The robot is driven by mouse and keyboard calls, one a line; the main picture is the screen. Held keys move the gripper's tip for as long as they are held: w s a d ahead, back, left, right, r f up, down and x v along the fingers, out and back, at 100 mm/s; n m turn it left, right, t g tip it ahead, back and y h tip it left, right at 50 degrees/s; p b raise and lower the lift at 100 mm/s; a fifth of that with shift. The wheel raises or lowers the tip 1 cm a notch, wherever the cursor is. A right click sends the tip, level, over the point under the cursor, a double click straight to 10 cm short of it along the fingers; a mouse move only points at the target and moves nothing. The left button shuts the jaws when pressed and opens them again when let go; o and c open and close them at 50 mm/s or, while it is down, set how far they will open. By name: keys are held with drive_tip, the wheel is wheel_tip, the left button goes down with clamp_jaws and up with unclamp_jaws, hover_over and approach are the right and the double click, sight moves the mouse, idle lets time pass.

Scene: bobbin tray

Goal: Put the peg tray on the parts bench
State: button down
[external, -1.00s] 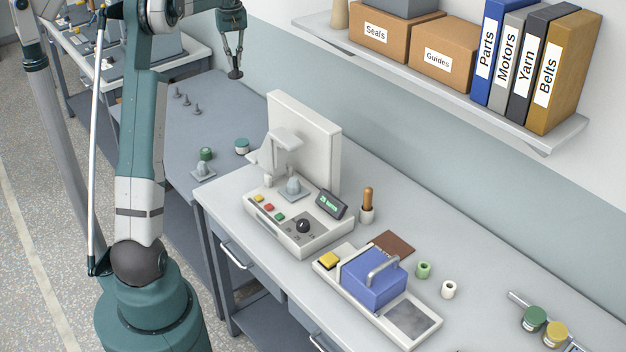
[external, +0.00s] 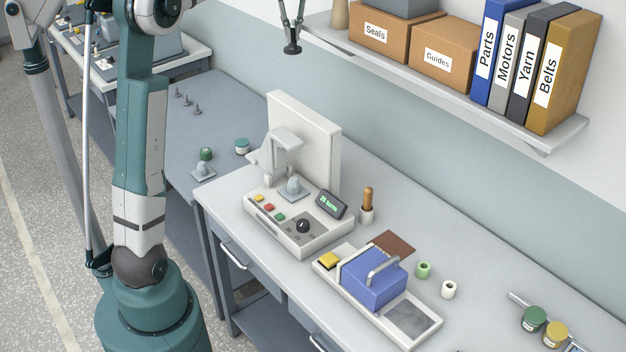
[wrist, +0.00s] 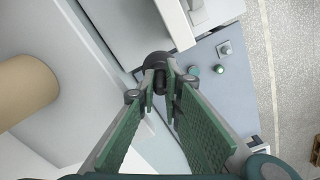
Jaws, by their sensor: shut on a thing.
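My gripper (external: 291,44) is high up, near the left end of the wall shelf. It is shut on a small dark round thing (wrist: 157,60) that shows at the fingertips in the wrist view. I cannot tell what this thing is. I see nothing that is clearly a peg tray. A blue-grey bench (external: 222,108) stands at the back left, with several small grey pegs (external: 187,102) upright on it. I cannot tell whether it is the parts bench. It also shows below the fingers in the wrist view (wrist: 207,52).
The shelf (external: 455,92) carries boxes and binders; a tan cylinder (wrist: 25,90) stands close to my gripper. The light bench holds a white machine (external: 300,240) and a pale tray (external: 425,338) with a blue box (external: 373,282). The blue-grey bench has clear room in its middle.

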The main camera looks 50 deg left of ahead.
drive_tip(key=d+r+m, duration=0.2)
drive_tip(key=d, duration=1.7)
drive_tip(key=d+r+m, duration=0.1)
drive_tip(key=d+r, duration=0.2)
drive_tip(key=d, duration=1.6)
drive_tip(key=s+d+f+m+b, duration=0.1)
drive_tip(key=d+f+m, duration=0.25)
drive_tip(key=d, duration=0.85)
drive_tip(key=s+d+f+m+b, duration=0.1)
drive_tip(key=d+f+m, duration=0.25)
drive_tip(key=d, duration=0.95)
drive_tip(key=s+d+f+m, duration=0.3)
drive_tip(key=s+d+m, duration=0.15)
drive_tip(key=d, duration=0.65)
drive_tip(key=s+d+f+m, duration=0.2)
drive_tip(key=s+d+m, duration=0.3)
drive_tip(key=d, duration=0.6)
drive_tip(key=s+d+f+n+p, duration=0.1)
drive_tip(key=d+f+p, duration=0.1)
drive_tip(key=f, duration=0.6)
drive_tip(key=d+f+n+p, duration=0.2)
drive_tip(key=d+f+p, duration=0.1)
drive_tip(key=f, duration=0.6)
drive_tip(key=s+d+f+n+p, duration=0.1)
drive_tip(key=f+p, duration=0.3)
drive_tip(key=f, duration=0.5)
drive_tip(key=shift+s+d, duration=0.35)
drive_tip(key=shift+d, duration=0.45)
